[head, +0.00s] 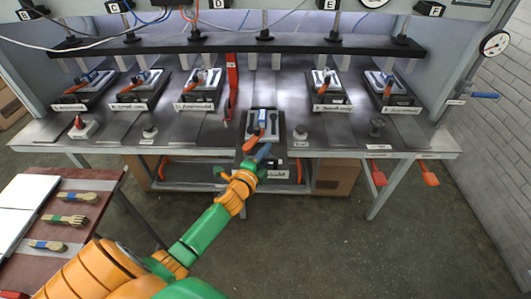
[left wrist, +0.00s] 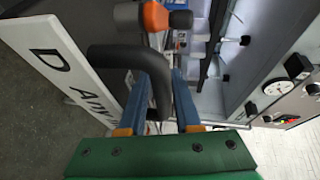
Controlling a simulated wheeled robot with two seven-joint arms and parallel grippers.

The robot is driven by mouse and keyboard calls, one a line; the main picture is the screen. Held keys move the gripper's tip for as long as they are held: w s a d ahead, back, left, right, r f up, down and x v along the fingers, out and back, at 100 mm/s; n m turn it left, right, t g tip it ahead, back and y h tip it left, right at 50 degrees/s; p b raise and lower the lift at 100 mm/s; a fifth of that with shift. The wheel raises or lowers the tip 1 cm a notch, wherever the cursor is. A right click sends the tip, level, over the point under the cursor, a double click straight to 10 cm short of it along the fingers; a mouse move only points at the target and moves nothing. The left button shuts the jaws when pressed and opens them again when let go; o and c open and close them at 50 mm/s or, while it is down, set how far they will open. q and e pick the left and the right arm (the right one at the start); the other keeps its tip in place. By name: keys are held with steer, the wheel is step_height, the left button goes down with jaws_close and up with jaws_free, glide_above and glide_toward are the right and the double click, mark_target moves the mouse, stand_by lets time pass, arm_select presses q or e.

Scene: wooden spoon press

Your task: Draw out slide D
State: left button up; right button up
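Slide D (head: 280,146) stands forward of the other slides, near the bench's front edge, with an orange and blue piece on top. Its white label (left wrist: 62,68) reads "D" and part of a word in the left wrist view. Its black bent handle (left wrist: 158,88) shows there too. My left gripper (head: 262,153) reaches the front of this slide. In the left wrist view its blue fingers (left wrist: 162,100) lie on both sides of the handle's end, close against it, and look shut on it. My right gripper is not in view.
The grey bench (head: 345,137) carries several similar slides farther back, under a dark crossbar (head: 180,46). A red lever (head: 232,85) stands left of slide D. A side table (head: 85,240) with wooden utensils is at the lower left. The floor in front is clear.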

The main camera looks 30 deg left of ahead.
arm_select(q)
steer(key=shift+r, duration=0.1)
steer(key=v, duration=0.7)
steer(key=shift+s, duration=0.15)
stand_by(0.4)
